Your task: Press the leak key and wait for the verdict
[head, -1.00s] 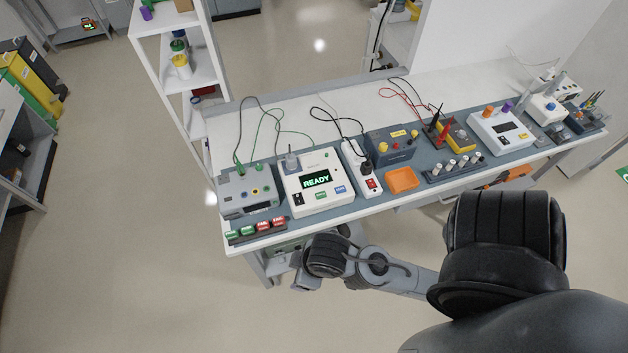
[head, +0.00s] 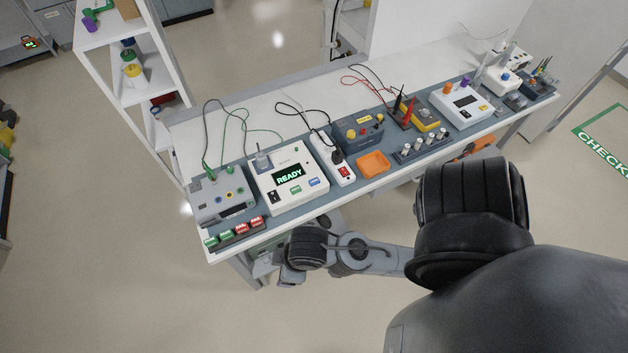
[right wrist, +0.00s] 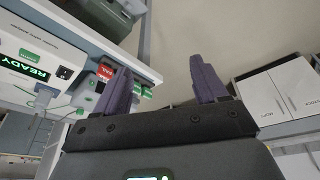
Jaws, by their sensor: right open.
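A white tester (head: 288,205) stands on the bench's blue-grey mat, and its screen (head: 289,175) reads READY in green. On its front face are a green key (head: 295,189), a blue key (head: 314,182) and a black switch (head: 274,197). The key labels are too small to read. The tester also shows at the left of the right wrist view (right wrist: 30,45), with the same READY text. My right gripper (right wrist: 163,82) is open and empty, its two purple fingers apart beside the bench edge, touching nothing. My left gripper is not in view.
A grey meter box (head: 222,197) stands left of the tester, with green and red tags (head: 235,233) before it. A white power strip (head: 333,160) and an orange tray (head: 373,164) stand to its right. The floor before the bench is clear.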

